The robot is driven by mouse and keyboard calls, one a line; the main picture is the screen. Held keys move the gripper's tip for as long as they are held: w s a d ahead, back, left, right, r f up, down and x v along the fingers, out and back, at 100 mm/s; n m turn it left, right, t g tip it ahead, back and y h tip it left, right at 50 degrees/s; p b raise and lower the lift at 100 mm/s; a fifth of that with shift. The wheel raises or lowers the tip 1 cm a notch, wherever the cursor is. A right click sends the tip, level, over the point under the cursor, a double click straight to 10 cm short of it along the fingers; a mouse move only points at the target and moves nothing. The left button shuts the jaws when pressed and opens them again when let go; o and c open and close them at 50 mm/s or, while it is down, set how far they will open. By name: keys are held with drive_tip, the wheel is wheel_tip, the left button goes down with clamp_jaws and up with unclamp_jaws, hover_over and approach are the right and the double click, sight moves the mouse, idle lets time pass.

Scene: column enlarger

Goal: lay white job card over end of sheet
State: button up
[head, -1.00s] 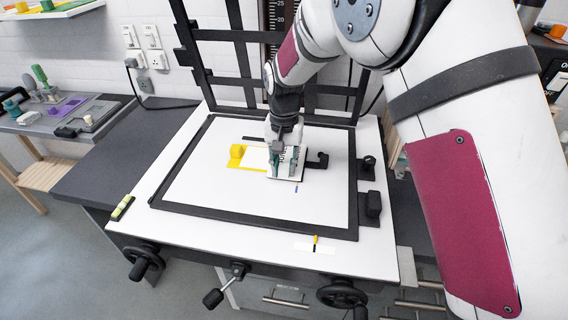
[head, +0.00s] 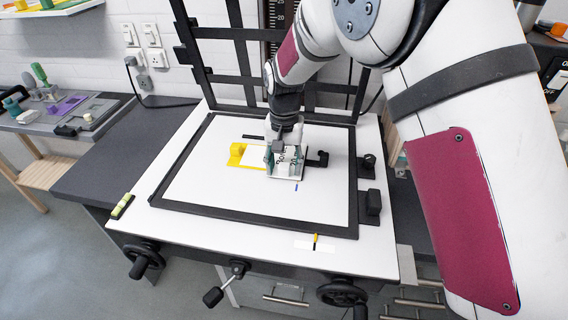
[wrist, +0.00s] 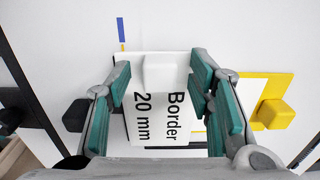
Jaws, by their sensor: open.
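The white job card (wrist: 158,125), printed "Border 20 mm", lies on the board with a raised white block (wrist: 165,72) on it. It also shows below my gripper in the head view (head: 285,171). My gripper (wrist: 160,78) is open, with its teal-padded fingers on either side of the block and a gap at the left finger. A white sheet (wrist: 250,92) lies beside the card, edged by a yellow piece with a knob (wrist: 271,114). The card appears to cover the sheet's near end, but the fingers hide part of that edge.
A black knob (head: 318,158) stands just right of the card. A black frame (head: 260,222) borders the white board, and a dark upright frame (head: 225,88) stands behind. A small blue mark (wrist: 121,32) lies beyond the card.

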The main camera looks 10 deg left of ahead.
drive_tip(key=shift+r+p, duration=0.45)
drive_tip(key=shift+r, duration=3.55)
wheel_tip(320, 180, up, 12)
